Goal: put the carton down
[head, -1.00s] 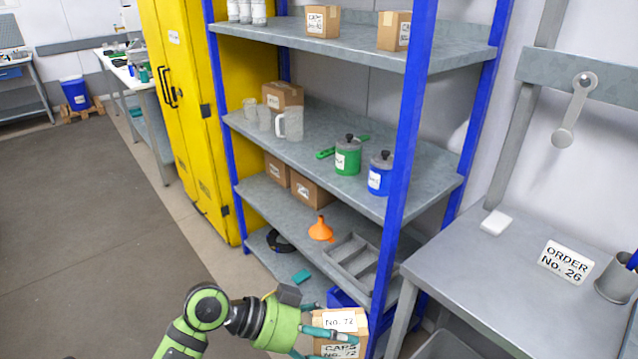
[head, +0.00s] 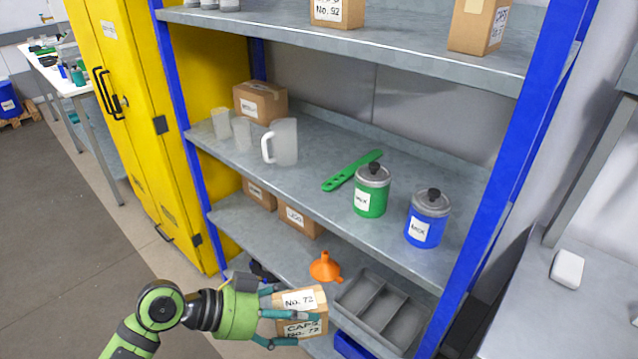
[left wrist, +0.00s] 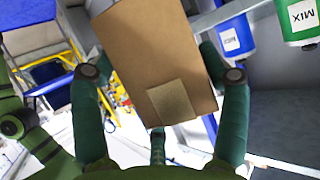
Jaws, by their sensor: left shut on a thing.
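The carton (head: 302,305) is a small brown box with white labels reading "No. 72" and "CAPS". My left gripper (head: 291,316) is shut on it, with teal fingers on its sides. It is held in front of the shelf rack, near the front of the lower shelves, and looks close to upright. In the left wrist view the carton (left wrist: 155,60) fills the space between the fingers of my left gripper (left wrist: 160,100), its plain brown side and a pale patch facing the camera. My right gripper does not show.
The middle shelf (head: 310,170) holds a jug (head: 281,142), a green pot (head: 371,193) and a blue pot (head: 427,220). The shelf below bears brown boxes, an orange funnel (head: 325,267) and a grey divided tray (head: 381,312). A blue post (head: 500,190) stands at right.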

